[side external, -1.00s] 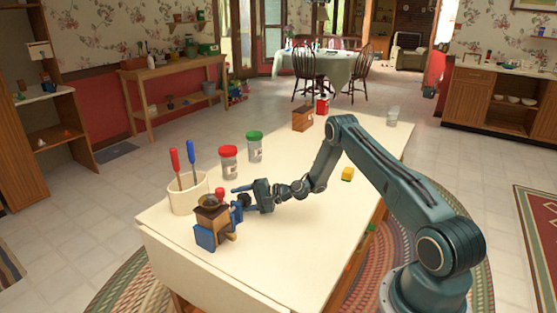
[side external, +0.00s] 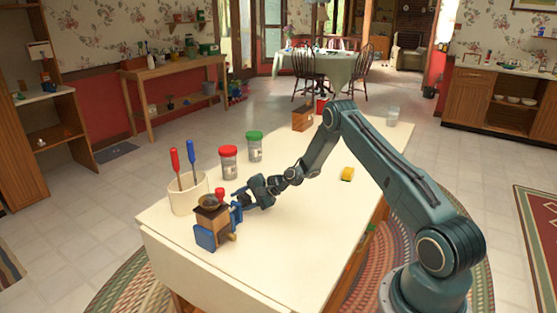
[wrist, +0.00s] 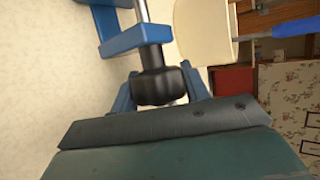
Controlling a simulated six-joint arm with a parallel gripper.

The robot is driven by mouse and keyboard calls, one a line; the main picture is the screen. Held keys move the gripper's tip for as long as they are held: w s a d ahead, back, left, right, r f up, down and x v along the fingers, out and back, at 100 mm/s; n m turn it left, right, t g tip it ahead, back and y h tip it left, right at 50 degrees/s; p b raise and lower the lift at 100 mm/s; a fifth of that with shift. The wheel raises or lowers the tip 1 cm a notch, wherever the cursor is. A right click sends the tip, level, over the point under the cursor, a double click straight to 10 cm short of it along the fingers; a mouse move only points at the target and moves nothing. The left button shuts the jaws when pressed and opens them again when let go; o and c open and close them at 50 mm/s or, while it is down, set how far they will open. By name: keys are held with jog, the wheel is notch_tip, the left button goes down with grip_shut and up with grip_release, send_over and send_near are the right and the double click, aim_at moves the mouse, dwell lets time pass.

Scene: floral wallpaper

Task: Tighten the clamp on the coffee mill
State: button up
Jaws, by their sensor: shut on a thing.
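The coffee mill (side external: 212,221) is a wooden box with a dark bowl on top, near the table's front left corner. A blue clamp (side external: 236,212) stands against its right side. In the wrist view the blue clamp frame (wrist: 140,36) carries a silver screw (wrist: 141,10) that ends in a black knob (wrist: 158,78). My gripper (side external: 243,196) is at the clamp's right side. In the wrist view its blue fingers (wrist: 160,88) lie on both sides of the knob, shut on it. The gripper hides part of the knob in the side view.
A cream crock (side external: 188,194) with red-handled and blue-handled tools stands just behind the mill. A red-lidded jar (side external: 229,162) and a green-lidded jar (side external: 254,147) stand farther back.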

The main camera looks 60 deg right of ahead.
jog(key=shift+s+f+m+g+h, duration=0.15)
jog(key=shift+m+g, duration=0.1)
jog(key=shift+g, duration=0.75)
jog(key=shift+r+m+g+h, duration=0.15)
jog(key=shift+m+g, duration=0.1)
jog(key=shift+g, duration=0.75)
jog(key=shift+d+f, duration=0.1)
jog(key=shift+f, duration=0.05)
jog(key=o, duration=0.7)
jog(key=v, duration=1.3)
jog(key=shift+s+r, duration=0.15)
jog(key=shift+r, duration=0.25)
jog(key=shift+d, duration=0.1)
